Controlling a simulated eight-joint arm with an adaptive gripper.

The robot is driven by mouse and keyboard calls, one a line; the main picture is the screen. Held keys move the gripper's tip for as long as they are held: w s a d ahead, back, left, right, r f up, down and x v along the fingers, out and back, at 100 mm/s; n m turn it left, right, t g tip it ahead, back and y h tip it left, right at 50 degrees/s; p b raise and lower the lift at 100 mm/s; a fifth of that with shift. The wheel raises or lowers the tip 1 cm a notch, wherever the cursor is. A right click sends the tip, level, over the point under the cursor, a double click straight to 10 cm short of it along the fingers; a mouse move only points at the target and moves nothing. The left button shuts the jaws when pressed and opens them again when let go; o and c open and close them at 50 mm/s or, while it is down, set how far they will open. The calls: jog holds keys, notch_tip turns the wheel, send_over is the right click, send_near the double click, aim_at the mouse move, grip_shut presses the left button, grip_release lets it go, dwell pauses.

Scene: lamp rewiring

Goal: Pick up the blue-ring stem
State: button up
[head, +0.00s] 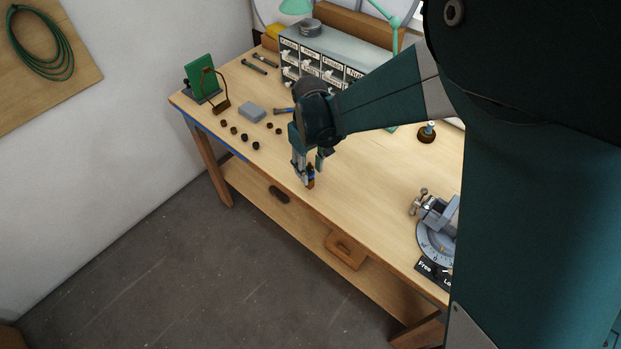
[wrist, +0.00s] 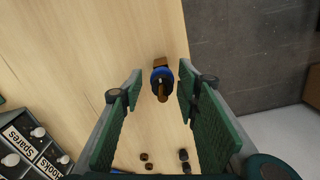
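The blue-ring stem (wrist: 161,82) is a small dark and brass piece with a blue band and a brown base. In the wrist view it stands between the two fingers of my gripper (wrist: 160,92), closer to the right finger, with a gap showing on the left. In the head view the stem (head: 310,175) is near the front edge of the workbench, with my gripper (head: 312,163) pointing down over it. My gripper is open. One finger partly hides the stem in the head view.
The workbench (head: 365,185) is clear around the stem. Several small dark pieces (head: 245,137) and a grey block (head: 252,111) lie to the left. A labelled drawer cabinet (head: 320,62) stands behind. A vise-like fixture (head: 437,215) is at the right.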

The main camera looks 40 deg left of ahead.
aim_at(310, 179)
jog(key=shift+f, duration=0.45)
jog(key=shift+f, duration=0.1)
jog(key=shift+s+f+p, duration=0.15)
jog(key=shift+f+p, duration=0.2)
jog(key=shift+f, duration=2.15)
grip_shut()
